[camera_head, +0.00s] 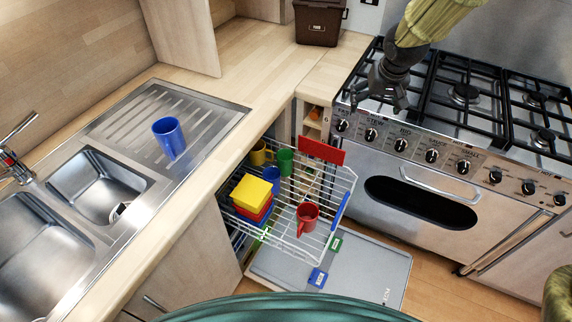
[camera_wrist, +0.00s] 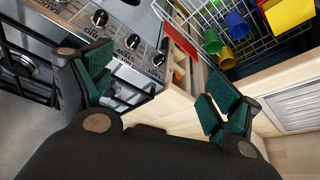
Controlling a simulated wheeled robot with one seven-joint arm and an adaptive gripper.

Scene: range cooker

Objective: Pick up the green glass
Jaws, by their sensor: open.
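The green glass (camera_head: 286,161) stands in the pulled-out dishwasher rack, between a yellow mug and a red card-like piece, with a blue cup just in front of it. My gripper (camera_head: 388,98) hangs over the left front of the cooker, up and to the right of the rack. In the wrist view its green-padded fingers (camera_wrist: 160,100) are spread wide with nothing between them. The gripper is well apart from the glass.
The rack (camera_head: 345,178) also holds a red mug (camera_head: 307,213), a blue cup (camera_head: 271,178), a yellow mug (camera_head: 260,152) and stacked yellow, red and blue boxes (camera_head: 251,193). A blue glass (camera_head: 169,137) stands on the drainer. The cooker (camera_head: 430,150) lies right of the rack.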

